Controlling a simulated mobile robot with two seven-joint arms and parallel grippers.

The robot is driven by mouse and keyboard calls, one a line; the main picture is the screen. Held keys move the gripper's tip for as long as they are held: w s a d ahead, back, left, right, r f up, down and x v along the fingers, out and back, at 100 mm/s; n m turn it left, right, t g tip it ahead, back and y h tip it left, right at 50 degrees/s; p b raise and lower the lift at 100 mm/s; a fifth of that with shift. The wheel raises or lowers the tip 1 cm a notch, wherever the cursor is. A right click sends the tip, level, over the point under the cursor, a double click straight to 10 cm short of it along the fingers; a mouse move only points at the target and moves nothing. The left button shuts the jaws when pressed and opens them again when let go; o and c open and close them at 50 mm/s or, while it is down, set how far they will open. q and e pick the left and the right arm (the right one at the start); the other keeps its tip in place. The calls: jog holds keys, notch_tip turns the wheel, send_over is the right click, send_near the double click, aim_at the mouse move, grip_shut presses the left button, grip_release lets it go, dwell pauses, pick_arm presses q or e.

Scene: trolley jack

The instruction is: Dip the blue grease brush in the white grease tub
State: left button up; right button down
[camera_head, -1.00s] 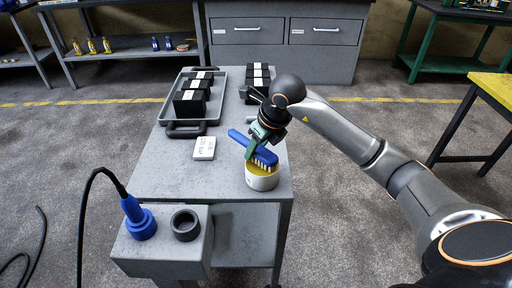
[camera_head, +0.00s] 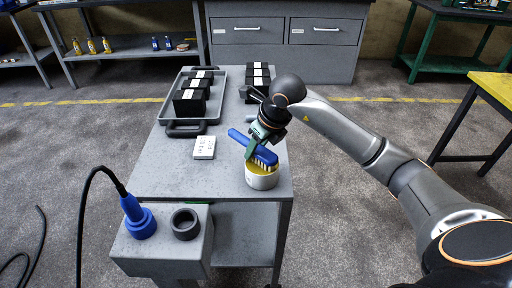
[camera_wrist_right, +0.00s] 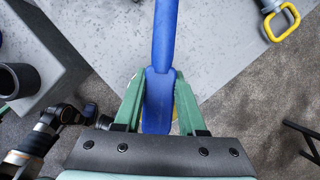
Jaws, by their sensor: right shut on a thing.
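The blue grease brush (camera_head: 240,138) is held in my right gripper (camera_head: 254,143), its bristles pointing down. The brush head is over the white grease tub (camera_head: 262,180), with the bristles at the yellow grease in its opening. I cannot tell how deep they reach. In the right wrist view the brush (camera_wrist_right: 164,60) runs up the middle between the green fingers of my right gripper (camera_wrist_right: 159,98), which are shut on it. The tub is mostly hidden there behind the brush and gripper. My left gripper is not in view.
The tub stands at the front right of the grey trolley top (camera_head: 220,182). A white labelled card (camera_head: 204,147) lies to its left. A grey tray (camera_head: 168,107) with black blocks is behind. A blue tool (camera_head: 138,217) and dark ring (camera_head: 185,224) are at front left.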

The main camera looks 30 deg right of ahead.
dwell(0.3)
jog(key=shift+r+p, duration=2.55)
jog(key=shift+r, duration=0.9)
